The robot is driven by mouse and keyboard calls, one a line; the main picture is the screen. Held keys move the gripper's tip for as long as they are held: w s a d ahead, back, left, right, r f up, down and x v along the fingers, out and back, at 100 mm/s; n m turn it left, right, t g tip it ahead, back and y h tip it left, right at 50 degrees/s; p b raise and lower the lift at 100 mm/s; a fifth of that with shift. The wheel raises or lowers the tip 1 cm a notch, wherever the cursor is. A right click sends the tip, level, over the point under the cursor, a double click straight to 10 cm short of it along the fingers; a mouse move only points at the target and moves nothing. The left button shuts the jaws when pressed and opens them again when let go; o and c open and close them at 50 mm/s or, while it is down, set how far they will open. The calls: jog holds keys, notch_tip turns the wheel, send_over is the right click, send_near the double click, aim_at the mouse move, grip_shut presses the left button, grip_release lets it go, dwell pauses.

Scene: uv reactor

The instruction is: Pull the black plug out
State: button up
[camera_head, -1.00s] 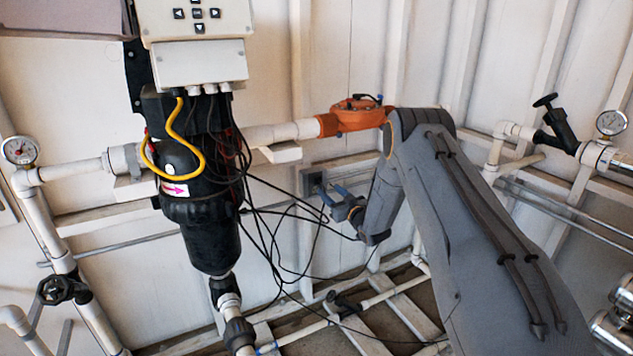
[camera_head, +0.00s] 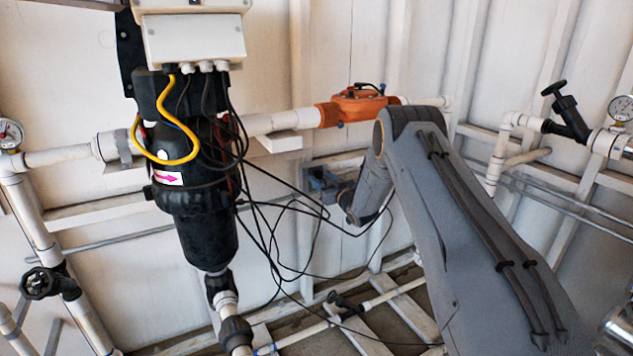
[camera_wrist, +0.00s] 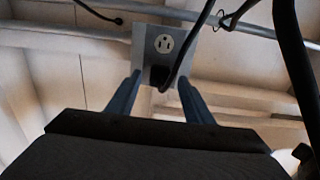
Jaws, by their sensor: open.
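The black plug (camera_wrist: 159,76) sits in the lower part of a grey outlet box (camera_wrist: 143,38) in the wrist view, with its black cable running up and to the right. A socket above it is empty. My gripper (camera_wrist: 161,88) is open, with one blue finger on each side of and below the plug. Whether the fingers touch the plug cannot be told. In the head view my gripper (camera_head: 322,184) is small beside the wall, at the end of my grey arm, and the plug cannot be made out there.
A black UV reactor (camera_head: 203,215) with a yellow cable (camera_head: 163,120) stands at left. Loose black cables (camera_head: 285,235) hang between it and my gripper. Another black cable (camera_wrist: 292,60) crosses the wrist view at right.

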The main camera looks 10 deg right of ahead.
jog(key=shift+b+x, duration=0.6)
jog(key=shift+x, duration=0.3)
dwell(0.9)
grip_shut()
jog(key=p+v, duration=0.3)
jog(key=v, duration=0.3)
jog(key=shift+p, duration=0.4)
dwell(1.1)
